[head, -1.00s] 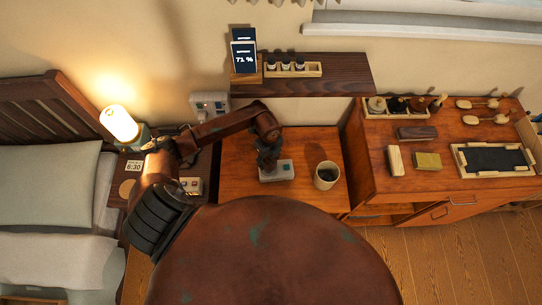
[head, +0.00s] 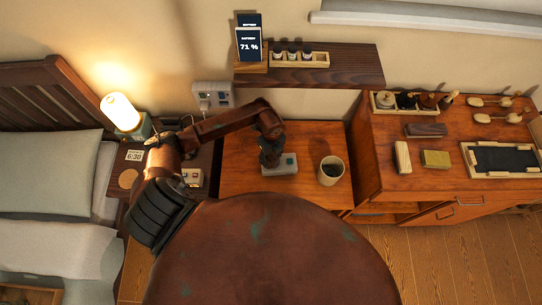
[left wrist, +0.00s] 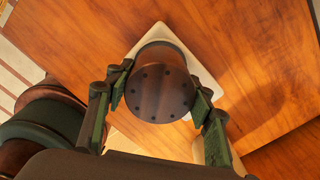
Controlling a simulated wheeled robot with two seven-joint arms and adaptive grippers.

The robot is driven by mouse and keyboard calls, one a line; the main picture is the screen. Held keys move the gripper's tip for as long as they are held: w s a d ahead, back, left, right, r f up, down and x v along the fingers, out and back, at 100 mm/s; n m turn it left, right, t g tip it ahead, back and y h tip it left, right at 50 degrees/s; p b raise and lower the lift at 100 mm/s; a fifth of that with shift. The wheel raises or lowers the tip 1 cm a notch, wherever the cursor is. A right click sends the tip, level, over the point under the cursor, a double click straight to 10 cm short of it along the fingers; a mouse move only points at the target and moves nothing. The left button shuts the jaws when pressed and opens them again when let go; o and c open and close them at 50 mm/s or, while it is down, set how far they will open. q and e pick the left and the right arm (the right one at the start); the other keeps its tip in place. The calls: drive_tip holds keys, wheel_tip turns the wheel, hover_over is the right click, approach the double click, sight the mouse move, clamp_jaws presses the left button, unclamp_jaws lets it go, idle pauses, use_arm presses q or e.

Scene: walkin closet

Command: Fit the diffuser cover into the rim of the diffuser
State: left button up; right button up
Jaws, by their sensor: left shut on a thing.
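My left gripper (left wrist: 160,98) is shut on the diffuser cover (left wrist: 158,84), a dark brown round piece with a ring of small holes on top. The cover sits between the green-padded fingers. The pale diffuser (left wrist: 178,38) lies right below it on the wooden table, its corner showing past the cover. In the head view the diffuser (head: 288,164) has a teal spot, and my left gripper (head: 270,150) is over its left part. The cover hides the rim, so I cannot tell whether they touch. My right gripper is not in view.
A cup (head: 331,170) stands right of the diffuser on the small table (head: 240,182). A lamp (head: 121,112) stands left. The right dresser holds brushes, blocks and a tray (head: 468,170).

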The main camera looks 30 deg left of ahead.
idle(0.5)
use_arm(q)
drive_tip(key=shift+p, duration=0.4)
idle(0.5)
idle(0.4)
drive_tip(key=shift+f, duration=0.25)
drive_tip(key=shift+f+b, duration=0.35)
drive_tip(key=shift+f, duration=0.1)
drive_tip(key=shift+f, duration=0.1)
idle(0.5)
